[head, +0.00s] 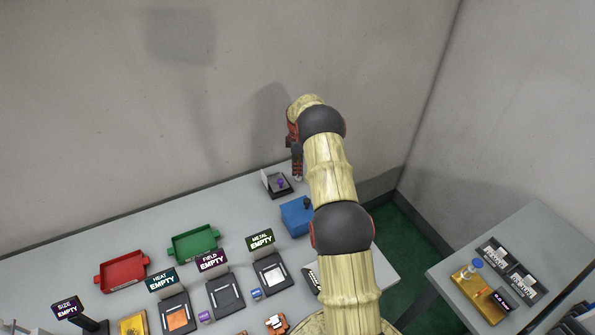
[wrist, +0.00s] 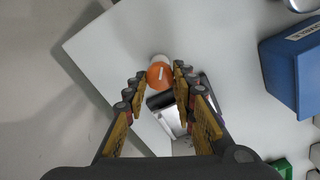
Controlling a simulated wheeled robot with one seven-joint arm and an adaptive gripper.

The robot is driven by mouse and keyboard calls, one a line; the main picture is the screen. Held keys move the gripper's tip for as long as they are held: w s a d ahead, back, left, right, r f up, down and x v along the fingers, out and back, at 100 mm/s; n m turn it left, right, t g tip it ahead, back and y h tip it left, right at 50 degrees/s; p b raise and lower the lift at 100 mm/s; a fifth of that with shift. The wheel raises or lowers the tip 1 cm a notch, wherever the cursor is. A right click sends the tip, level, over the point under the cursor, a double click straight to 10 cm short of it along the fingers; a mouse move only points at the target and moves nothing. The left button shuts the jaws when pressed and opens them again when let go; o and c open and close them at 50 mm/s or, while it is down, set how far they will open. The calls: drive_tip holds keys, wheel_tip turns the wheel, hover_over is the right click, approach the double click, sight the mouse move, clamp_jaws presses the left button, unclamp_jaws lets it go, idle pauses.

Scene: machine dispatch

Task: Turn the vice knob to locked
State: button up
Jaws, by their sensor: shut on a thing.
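An orange round knob (wrist: 158,76) with a white line mark sits between my fingertips in the wrist view. I take it to be the vice knob. My gripper (wrist: 160,80) is shut on it, with one finger on each side. In the head view my gripper (head: 297,172) points down over the far part of the table, and the orange knob does not show there. A small dark device (head: 278,185) with a purple part stands just left of my gripper. No locked or unlocked lettering is legible.
A blue box (head: 297,216) stands close to my gripper and also shows in the wrist view (wrist: 290,70). A green tray (head: 193,244) and a red tray (head: 122,271) lie to the left. Several signed stations stand in front. A side table (head: 540,235) is at right.

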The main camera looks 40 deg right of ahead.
drive_tip(key=m+b, duration=0.1)
drive_tip(key=m, duration=0.2)
drive_tip(key=shift+m, duration=0.4)
drive_tip(key=m+b, duration=0.1)
drive_tip(key=m, duration=0.2)
drive_tip(key=shift+w+d+m, duration=0.1)
drive_tip(key=shift+m, duration=0.2)
drive_tip(key=m+b, duration=0.1)
drive_tip(key=m, duration=0.2)
drive_tip(key=shift+m, duration=0.4)
drive_tip(key=m, duration=0.4)
drive_tip(key=shift+d+b, duration=0.1)
drive_tip(key=shift+b, duration=0.3)
drive_tip(key=m, duration=0.6)
drive_tip(key=shift+m, duration=0.4)
drive_tip(key=m, duration=0.6)
drive_tip(key=shift+d+r+b, duration=0.1)
drive_tip(key=shift+b, duration=0.3)
drive_tip(key=shift+m, duration=0.3)
drive_tip(key=o, duration=1.1)
drive_tip(key=shift+c, duration=0.2)
